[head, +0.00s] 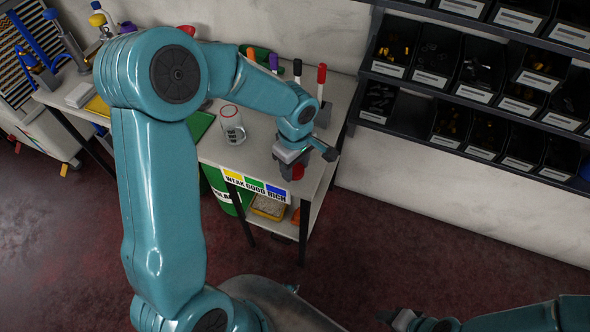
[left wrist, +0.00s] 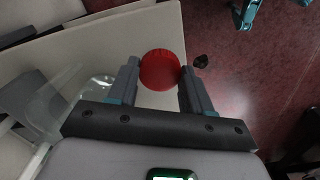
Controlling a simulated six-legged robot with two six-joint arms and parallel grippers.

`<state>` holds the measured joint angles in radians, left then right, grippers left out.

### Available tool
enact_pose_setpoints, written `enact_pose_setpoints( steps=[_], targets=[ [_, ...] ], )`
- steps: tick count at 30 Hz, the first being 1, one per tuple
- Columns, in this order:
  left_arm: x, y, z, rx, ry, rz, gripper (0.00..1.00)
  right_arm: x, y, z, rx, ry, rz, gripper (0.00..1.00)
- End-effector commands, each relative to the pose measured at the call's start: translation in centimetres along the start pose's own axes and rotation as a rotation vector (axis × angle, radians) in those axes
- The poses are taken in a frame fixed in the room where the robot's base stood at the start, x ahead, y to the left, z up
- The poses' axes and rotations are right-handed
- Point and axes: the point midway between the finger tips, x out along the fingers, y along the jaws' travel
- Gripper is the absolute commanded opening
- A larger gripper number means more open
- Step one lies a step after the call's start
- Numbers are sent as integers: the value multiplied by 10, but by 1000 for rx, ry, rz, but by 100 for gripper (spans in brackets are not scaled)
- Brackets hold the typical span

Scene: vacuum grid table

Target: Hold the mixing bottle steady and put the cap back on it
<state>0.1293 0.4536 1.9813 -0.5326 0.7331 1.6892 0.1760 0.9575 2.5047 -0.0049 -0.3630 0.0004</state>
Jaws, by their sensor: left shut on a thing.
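The red round cap (left wrist: 160,70) with a ribbed edge sits between the two fingers of my left gripper (left wrist: 159,74), which is shut on it. In the head view the cap (head: 297,172) shows just below the gripper, at the table's front right corner. A clear bottle (head: 232,127) with a red ring at its top, seemingly the mixing bottle, stands upright on the table, left of the gripper and apart from it. A clear container shows at left in the left wrist view (left wrist: 92,88). My right gripper (head: 402,319) is at the bottom edge, away from the table; its fingers are unclear.
Several markers stand at the table's back, including a red-capped one (head: 321,82). A colored label strip (head: 256,184) hangs on the front edge. Shelves of black bins (head: 470,75) line the right wall.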

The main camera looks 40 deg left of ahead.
Motion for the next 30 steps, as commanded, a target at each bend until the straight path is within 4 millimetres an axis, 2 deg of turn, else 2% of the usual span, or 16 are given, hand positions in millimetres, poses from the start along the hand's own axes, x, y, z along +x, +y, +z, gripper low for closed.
enact_pose_setpoints(
  steps=[9, 15, 21, 30],
  targets=[
    [-95, 1, 0, 0, 1, 8, 22, -6, -2, 0, 0, 0, 0, 52],
    [-141, 1, 0, 0, 0, 4, 22, -10, -4, 0, 0, 0, 0, 52],
    [-165, 0, 0, 1, 0, 2, 22, -12, -4, 0, 0, 0, 0, 52],
    [-170, 0, 0, 1, 0, 0, 22, -12, -4, 0, 0, 0, 0, 52]
  ],
)
